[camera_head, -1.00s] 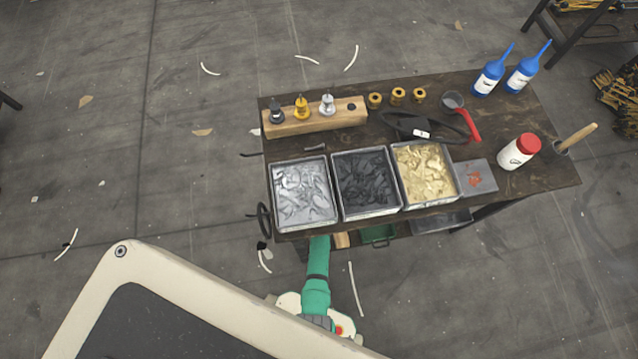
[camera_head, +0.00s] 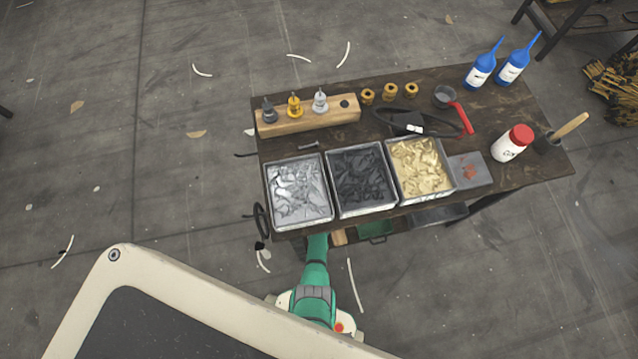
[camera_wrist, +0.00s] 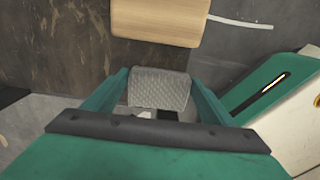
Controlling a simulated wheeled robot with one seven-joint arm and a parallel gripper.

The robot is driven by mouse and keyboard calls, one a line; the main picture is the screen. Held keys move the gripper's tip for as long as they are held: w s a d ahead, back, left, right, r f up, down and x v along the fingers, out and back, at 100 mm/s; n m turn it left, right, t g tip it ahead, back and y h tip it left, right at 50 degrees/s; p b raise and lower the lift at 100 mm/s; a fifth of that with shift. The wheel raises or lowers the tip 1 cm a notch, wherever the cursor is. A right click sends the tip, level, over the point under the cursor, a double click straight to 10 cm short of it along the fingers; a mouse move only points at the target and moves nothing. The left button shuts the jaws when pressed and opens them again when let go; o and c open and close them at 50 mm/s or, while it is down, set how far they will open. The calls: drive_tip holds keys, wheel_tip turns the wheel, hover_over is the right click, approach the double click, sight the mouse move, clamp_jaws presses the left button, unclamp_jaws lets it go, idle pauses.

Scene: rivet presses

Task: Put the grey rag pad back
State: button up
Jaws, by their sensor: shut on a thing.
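The grey rag pad (camera_wrist: 158,88) shows a quilted surface in the wrist view, between the two green fingers of my gripper (camera_wrist: 158,100). My gripper is shut on it. In the head view my gripper and the held pad are hidden; only my green arm shows, at the front edge of the workbench (camera_head: 545,170).
A wooden block (camera_wrist: 160,20) is just beyond the pad. On the bench stand a silver-piece bin (camera_head: 270,205), a dark-piece bin (camera_head: 336,195) and a gold-piece bin (camera_head: 447,180). A grey plate (camera_head: 482,165) with reddish marks lies beside them. A green container (camera_head: 375,230) is below the front edge.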

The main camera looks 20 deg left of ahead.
drive_tip(key=o, duration=1.1)
drive_tip(key=shift+f, duration=0.1)
drive_tip(key=shift+c, duration=0.2)
drive_tip(key=s+d+r+m+t, duration=0.3)
drive_tip(key=r+m, duration=0.5)
drive_tip(key=r, duration=1.2)
drive_tip(key=s+d+r+m+t, duration=0.4)
drive_tip(key=s+r+m+t, duration=0.2)
drive_tip(key=r, duration=1.4)
drive_tip(key=s+d+r+m+t, duration=0.3)
drive_tip(key=r+m+t, duration=0.3)
drive_tip(key=r, duration=1.4)
drive_tip(key=s+m, duration=0.1)
drive_tip(key=m, duration=0.3)
drive_tip(key=shift+s+d+r+m, duration=0.15)
drive_tip(key=shift+d+r+m, duration=0.05)
drive_tip(key=shift+m, duration=0.2)
